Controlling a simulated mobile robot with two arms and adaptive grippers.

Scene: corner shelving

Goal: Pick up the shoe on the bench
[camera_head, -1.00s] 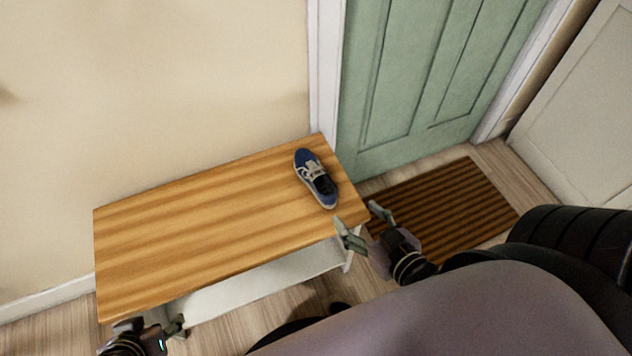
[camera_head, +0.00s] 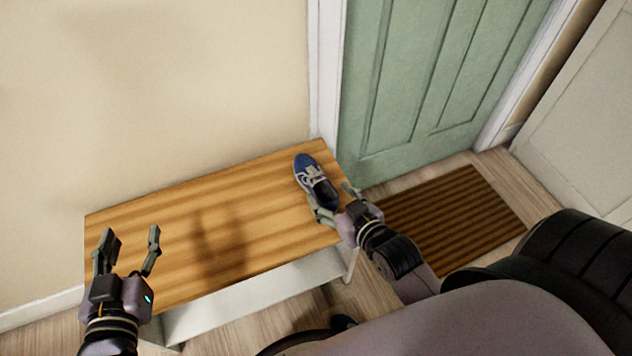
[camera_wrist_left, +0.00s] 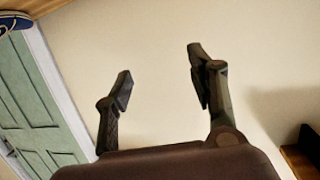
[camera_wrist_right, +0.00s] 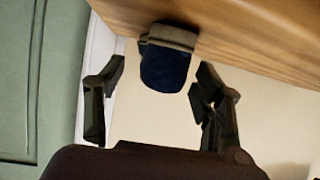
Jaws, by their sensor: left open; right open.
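A blue shoe (camera_head: 314,178) with a pale sole and laces stands on the right end of the wooden bench (camera_head: 180,222). My right gripper (camera_head: 334,200) is open at the shoe's near end, with its fingers spread to either side. In the right wrist view the shoe (camera_wrist_right: 166,66) appears between and beyond the open fingers (camera_wrist_right: 158,98). Whether a finger touches it I cannot tell. My left gripper (camera_head: 130,243) is open and empty above the bench's left end. In the left wrist view its fingers (camera_wrist_left: 160,85) face the wall, and part of the shoe (camera_wrist_left: 14,20) shows at the corner.
The beige wall (camera_head: 170,90) runs behind the bench. A green door (camera_head: 420,90) stands behind its right end. A brown striped mat (camera_head: 455,215) lies on the floor to the right. The bench top between my grippers is clear.

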